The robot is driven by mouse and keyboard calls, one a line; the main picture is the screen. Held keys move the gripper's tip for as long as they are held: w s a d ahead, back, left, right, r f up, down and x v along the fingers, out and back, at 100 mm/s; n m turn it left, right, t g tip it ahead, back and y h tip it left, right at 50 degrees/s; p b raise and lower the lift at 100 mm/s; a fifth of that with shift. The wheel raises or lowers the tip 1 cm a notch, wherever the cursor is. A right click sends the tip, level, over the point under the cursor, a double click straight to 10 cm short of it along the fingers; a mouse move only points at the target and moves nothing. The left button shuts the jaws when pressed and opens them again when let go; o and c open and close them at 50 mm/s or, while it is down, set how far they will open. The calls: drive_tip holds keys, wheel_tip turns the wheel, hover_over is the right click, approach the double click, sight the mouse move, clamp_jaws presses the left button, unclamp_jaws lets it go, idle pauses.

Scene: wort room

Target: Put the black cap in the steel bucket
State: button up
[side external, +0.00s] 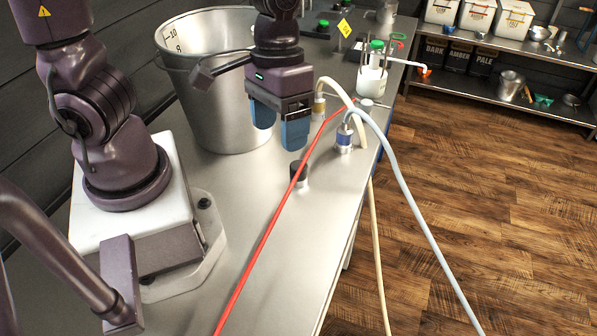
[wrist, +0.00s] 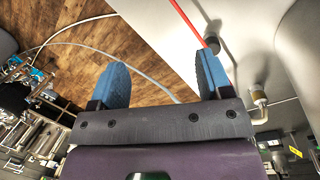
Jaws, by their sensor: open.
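A dark round piece that looks like the same cap shows in the wrist view (wrist: 212,42), just past the right blue finger. My gripper (side external: 279,128) is open and empty above the table, its two blue fingers apart; they also show in the wrist view (wrist: 162,85). The large steel bucket (side external: 222,112), with marks inside its rim, stands behind and to the left of my gripper. Its wall also fills the wrist view's upper right (wrist: 295,60).
A red line (side external: 262,244) runs along the table past the cap. Cream (side external: 371,215) and pale blue (side external: 407,197) hoses rise from fittings and hang over the table's right edge. Bare table (side external: 270,215) lies in front.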

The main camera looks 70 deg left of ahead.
wheel_tip(320, 180, down, 7)
drive_tip(key=w+a+n+y, duration=0.2)
drive_tip(key=n, duration=0.4)
drive_tip(key=n+t+y, duration=0.1)
drive_tip(key=n+y, duration=0.1)
drive_tip(key=n, duration=0.6)
approach(299, 166)
drive_tip(key=f, duration=0.4)
drive_tip(key=a+f, duration=0.1)
drive_tip(key=f, duration=0.3)
drive_tip(key=a+f, duration=0.1)
drive_tip(key=f, duration=0.3)
drive_tip(key=c, duration=1.1)
drive_tip(key=shift+o, duration=0.2)
drive_tip(key=shift+r, duration=0.15)
